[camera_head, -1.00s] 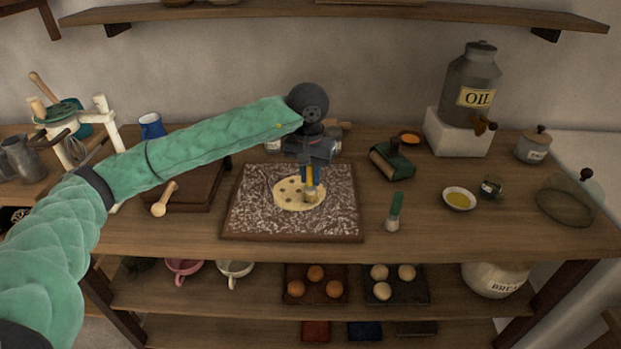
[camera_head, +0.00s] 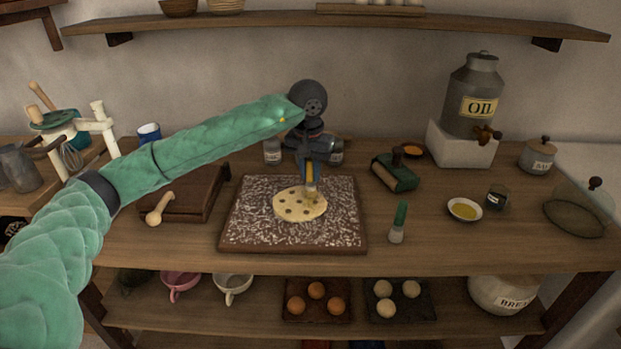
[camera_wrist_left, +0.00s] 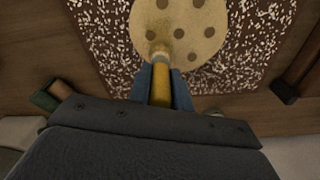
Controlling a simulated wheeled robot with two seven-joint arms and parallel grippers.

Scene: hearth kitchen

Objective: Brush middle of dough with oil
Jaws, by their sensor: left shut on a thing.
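The dough (camera_head: 300,205) is a pale round with several dark dimples. It lies on a floured board (camera_head: 252,225) in the middle of the counter. My left gripper (camera_head: 311,180) is above the dough's right part, shut on an upright brush (camera_head: 311,190) with a yellowish handle. In the left wrist view the brush (camera_wrist_left: 160,62) sits between the blue fingers, and its tip is over the edge area of the dough (camera_wrist_left: 195,30). I cannot tell whether the bristles touch. A small bowl of yellow oil (camera_head: 465,209) stands at the right. My right gripper is not in view.
An oil urn (camera_head: 472,95) on a white block, a small jar (camera_head: 496,196) and a glass dome (camera_head: 577,215) are at right.

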